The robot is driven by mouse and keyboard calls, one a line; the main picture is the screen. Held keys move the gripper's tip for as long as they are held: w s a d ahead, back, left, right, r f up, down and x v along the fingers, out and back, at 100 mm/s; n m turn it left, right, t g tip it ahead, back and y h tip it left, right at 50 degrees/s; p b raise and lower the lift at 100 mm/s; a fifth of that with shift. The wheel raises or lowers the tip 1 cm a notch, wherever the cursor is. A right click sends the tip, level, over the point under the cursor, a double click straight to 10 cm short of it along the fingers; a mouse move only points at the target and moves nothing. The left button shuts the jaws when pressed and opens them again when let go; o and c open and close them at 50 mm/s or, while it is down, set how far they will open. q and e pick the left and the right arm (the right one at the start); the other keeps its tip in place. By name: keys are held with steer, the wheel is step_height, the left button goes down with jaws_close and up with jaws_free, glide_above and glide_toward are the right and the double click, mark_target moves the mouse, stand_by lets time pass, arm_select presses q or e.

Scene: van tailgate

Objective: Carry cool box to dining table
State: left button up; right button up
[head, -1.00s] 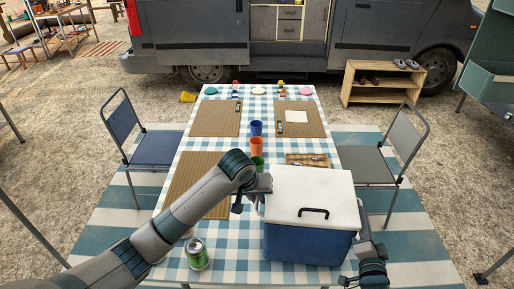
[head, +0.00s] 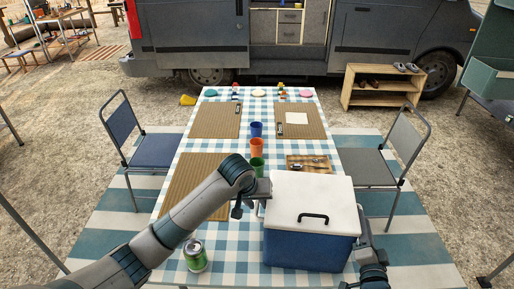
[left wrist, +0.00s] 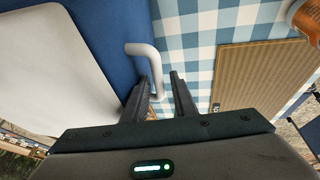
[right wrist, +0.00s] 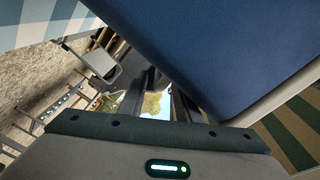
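The cool box (head: 308,249), blue with a white lid (head: 312,196) and a dark lid handle, stands upright on the near right part of the dining table (head: 222,262), seemingly resting on its checked cloth. My left gripper (head: 254,208) is at the box's left side. In the left wrist view its fingers (left wrist: 168,90) are apart, with the lower end of the pale side handle (left wrist: 146,56) at or between them. My right gripper (head: 362,243) is beside the box's right side. In the right wrist view its fingers (right wrist: 163,88) are apart near the blue wall; I see no handle between them.
A green can (head: 195,256) stands left of the box. Green, orange (head: 256,147) and blue cups stand in a row beyond. A wooden cutlery tray (head: 308,163) lies just behind the box. Woven mats (head: 215,120) cover other places. Chairs (head: 372,165) flank the table.

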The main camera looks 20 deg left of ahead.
arm_select(q)
steer(key=shift+d+r, duration=0.15)
steer(key=shift+r, duration=0.1)
arm_select(e)
steer(key=shift+a+r, duration=0.1)
arm_select(q)
steer(key=shift+s+r, duration=0.25)
steer(key=shift+r, duration=0.3)
steer(key=v, duration=0.6)
steer(key=shift+a, duration=0.25)
steer(key=shift+s+r, duration=0.1)
steer(key=shift+r, duration=0.05)
arm_select(e)
steer(key=shift+s, duration=0.1)
steer(key=shift+s, duration=0.5)
steer(key=s+d, duration=0.1)
steer(key=s, duration=0.9)
steer(key=shift+s+d, duration=0.35)
arm_select(q)
steer(key=shift+s, duration=0.15)
arm_select(e)
steer(key=shift+s, duration=0.15)
